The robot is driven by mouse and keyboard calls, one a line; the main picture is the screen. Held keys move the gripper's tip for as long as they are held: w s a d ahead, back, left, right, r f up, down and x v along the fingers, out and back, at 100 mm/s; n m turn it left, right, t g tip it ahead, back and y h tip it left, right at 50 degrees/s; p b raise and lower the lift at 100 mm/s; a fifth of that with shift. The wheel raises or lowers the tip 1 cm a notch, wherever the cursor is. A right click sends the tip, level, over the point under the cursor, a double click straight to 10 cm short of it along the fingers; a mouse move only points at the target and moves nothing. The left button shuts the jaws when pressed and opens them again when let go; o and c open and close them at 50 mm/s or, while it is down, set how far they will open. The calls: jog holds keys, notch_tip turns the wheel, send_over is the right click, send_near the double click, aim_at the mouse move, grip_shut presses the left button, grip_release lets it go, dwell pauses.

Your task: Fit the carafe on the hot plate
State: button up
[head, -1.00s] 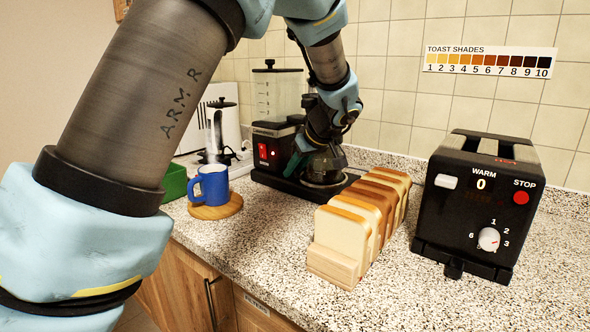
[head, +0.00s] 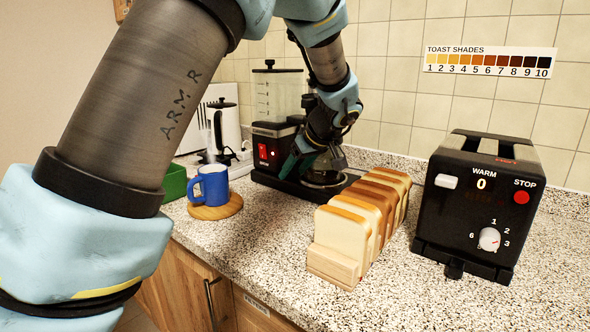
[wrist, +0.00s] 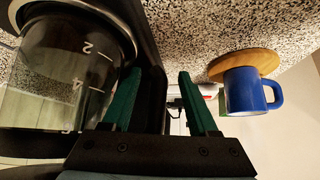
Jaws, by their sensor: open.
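The glass carafe (head: 325,178) stands low at the black coffee maker (head: 272,130), over its base, partly covered by my gripper. I cannot tell from here how exactly it sits on the hot plate, which is hidden beneath it. My gripper (head: 294,166) is at the carafe's near left side. In the wrist view its green fingers (wrist: 157,73) are apart, with a black part, seemingly the handle, behind and between them. The fingers do not clamp it.
A blue mug (head: 212,185) stands on a round wooden coaster (head: 230,207) to the left. A toast rack with bread slices (head: 350,228) is close in front at right, with a black toaster (head: 478,205) beyond. Speckled counter (head: 400,275) is clear in front.

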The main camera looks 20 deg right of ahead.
jog(key=b+v, duration=0.2)
jog(key=v, duration=0.9)
jog(key=w+a+f+g, duration=0.1)
jog(key=a+f, duration=0.2)
jog(key=a, duration=0.3)
jog(key=w+a+f+m+g+p, duration=0.1)
jog(key=a+f+g, duration=0.1)
jog(key=a, duration=0.5)
jog(key=a+f+m+g, duration=0.1)
jog(key=a+f, duration=0.3)
jog(key=a, duration=0.3)
jog(key=shift+w+p, duration=0.35)
jog(key=shift+w, duration=0.05)
jog(key=s+a+f+m+g+h, duration=0.1)
jog(key=s+a+f, duration=0.2)
jog(key=a, duration=0.5)
jog(key=s+a+f+g+h+p, duration=0.1)
jog(key=s+a+f, duration=0.2)
jog(key=s+a, duration=0.3)
jog(key=a, duration=0.3)
jog(key=shift+m+p, duration=0.3)
jog(key=shift+m, duration=0.1)
jog(key=shift+s+a, duration=0.1)
jog(key=shift+a, duration=0.05)
jog(key=shift+c, duration=0.4)
